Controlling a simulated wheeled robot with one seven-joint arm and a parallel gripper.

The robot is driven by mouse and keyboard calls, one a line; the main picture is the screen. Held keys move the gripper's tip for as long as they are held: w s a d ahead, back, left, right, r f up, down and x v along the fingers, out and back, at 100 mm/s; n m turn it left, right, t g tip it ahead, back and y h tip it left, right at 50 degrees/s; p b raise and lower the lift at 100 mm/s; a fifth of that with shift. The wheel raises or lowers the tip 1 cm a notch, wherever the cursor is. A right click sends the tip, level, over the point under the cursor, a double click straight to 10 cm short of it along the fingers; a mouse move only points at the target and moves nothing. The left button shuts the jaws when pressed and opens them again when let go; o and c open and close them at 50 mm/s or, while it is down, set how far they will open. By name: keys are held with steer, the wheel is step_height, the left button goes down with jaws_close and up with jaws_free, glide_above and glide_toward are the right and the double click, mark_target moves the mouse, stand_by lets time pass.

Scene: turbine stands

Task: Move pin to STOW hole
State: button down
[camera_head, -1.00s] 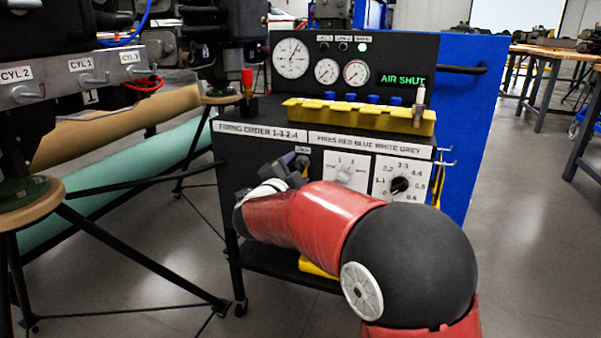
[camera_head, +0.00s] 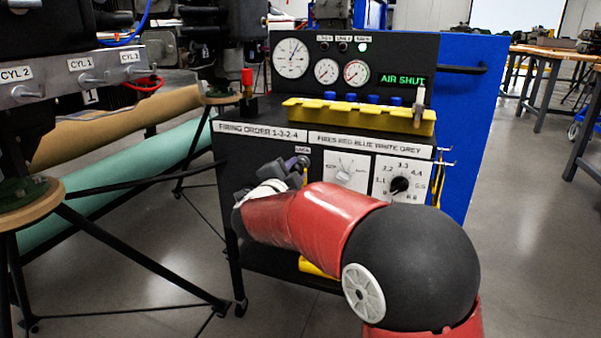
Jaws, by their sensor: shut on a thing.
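My gripper (camera_head: 297,168) is at the upper left of the cart's front panel, just below a small label that I cannot read for certain. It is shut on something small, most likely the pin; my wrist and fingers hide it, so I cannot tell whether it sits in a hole. No hole marked STOW can be made out. My red arm covers the lower middle of the panel. A slim metal piece with a pale top (camera_head: 420,97) stands upright at the right end of the yellow tray (camera_head: 360,117); I cannot tell what it is.
The black cart carries a selector knob (camera_head: 345,172), a numbered dial (camera_head: 399,185), gauges (camera_head: 327,72) and a green "AIR SHUT" display (camera_head: 403,80). A red-topped piece (camera_head: 247,78) stands at its left corner. Engine stands (camera_head: 30,207) crowd the left. Open floor lies right.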

steer(key=shift+s+a, duration=0.2)
steer(key=shift+s, duration=0.3)
steer(key=b+v, duration=0.1)
steer(key=v, duration=0.6)
stand_by(0.7)
